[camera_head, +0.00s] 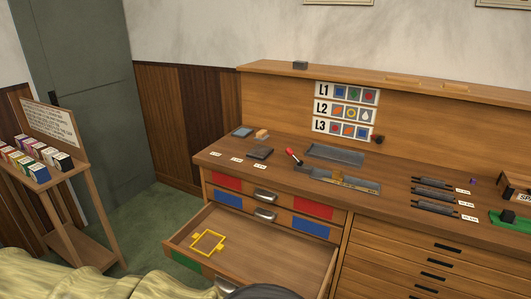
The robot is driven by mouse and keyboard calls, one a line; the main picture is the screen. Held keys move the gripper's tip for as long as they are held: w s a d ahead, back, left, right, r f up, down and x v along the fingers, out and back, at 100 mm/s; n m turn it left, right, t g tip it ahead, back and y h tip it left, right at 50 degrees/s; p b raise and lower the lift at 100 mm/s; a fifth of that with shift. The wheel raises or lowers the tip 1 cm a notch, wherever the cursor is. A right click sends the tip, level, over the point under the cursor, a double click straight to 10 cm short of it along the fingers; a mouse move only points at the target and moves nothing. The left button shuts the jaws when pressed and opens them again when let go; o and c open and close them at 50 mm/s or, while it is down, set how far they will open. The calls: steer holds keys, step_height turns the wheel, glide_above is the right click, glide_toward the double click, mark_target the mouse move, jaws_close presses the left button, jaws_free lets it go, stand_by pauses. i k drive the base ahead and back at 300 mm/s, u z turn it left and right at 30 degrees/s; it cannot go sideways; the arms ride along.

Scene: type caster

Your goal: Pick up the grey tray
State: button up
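Two grey trays lie on the wooden cabinet top. One shallow grey tray (335,154) is at the back, below the L1–L3 sign, and looks empty. A longer grey tray (361,184) lies just in front of it, with a small brass-coloured piece (337,176) on it. I cannot tell which one the task names. Both lie flat on the cabinet. My gripper is not in view; a dark rounded shape at the bottom edge is cut off and unclear.
An open drawer (290,262) sticks out below, with a yellow outlined shape (208,242) inside. A red-tipped tool (293,156) lies left of the trays. Several dark rods (436,195) lie to the right. A stand with coloured boxes (40,165) is at left; green floor lies between.

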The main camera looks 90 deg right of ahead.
mark_target(351, 158)
steer(key=z, duration=3.25)
